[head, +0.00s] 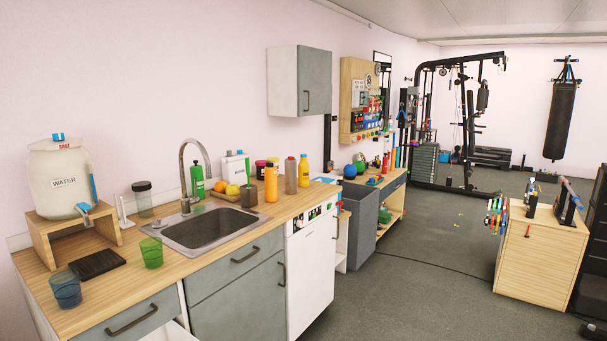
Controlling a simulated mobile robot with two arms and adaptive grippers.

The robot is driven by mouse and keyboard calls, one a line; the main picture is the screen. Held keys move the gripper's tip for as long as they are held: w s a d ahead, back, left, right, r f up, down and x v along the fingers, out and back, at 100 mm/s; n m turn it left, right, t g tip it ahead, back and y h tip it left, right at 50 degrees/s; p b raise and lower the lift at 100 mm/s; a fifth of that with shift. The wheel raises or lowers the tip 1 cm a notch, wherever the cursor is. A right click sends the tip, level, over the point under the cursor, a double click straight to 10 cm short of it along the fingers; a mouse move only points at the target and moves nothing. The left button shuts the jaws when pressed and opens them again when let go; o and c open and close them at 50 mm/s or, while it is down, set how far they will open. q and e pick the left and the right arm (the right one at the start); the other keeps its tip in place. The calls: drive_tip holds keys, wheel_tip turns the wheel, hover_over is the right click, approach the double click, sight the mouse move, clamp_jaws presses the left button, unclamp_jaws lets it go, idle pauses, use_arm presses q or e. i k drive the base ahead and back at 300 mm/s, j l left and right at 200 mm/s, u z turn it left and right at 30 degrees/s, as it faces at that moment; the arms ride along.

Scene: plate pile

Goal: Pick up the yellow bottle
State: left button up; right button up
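The yellow bottle (303,173) stands upright on the far part of the wooden kitchen counter (215,232), close to the wall. An orange bottle (271,184) stands further left. The yellow bottle is in plain view. Neither of my grippers shows in the head view.
The counter also holds a sink (205,228) with a tall faucet, a water jug (62,180) on a wooden stand, a green cup (151,252) and a blue cup (66,289). A dark bin (361,222) stands past the counter's end. The floor (410,285) to the right is mostly open.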

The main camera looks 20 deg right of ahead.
sight(304, 167)
drive_tip(key=i+l+u, duration=0.1)
drive_tip(key=i+l, duration=0.6)
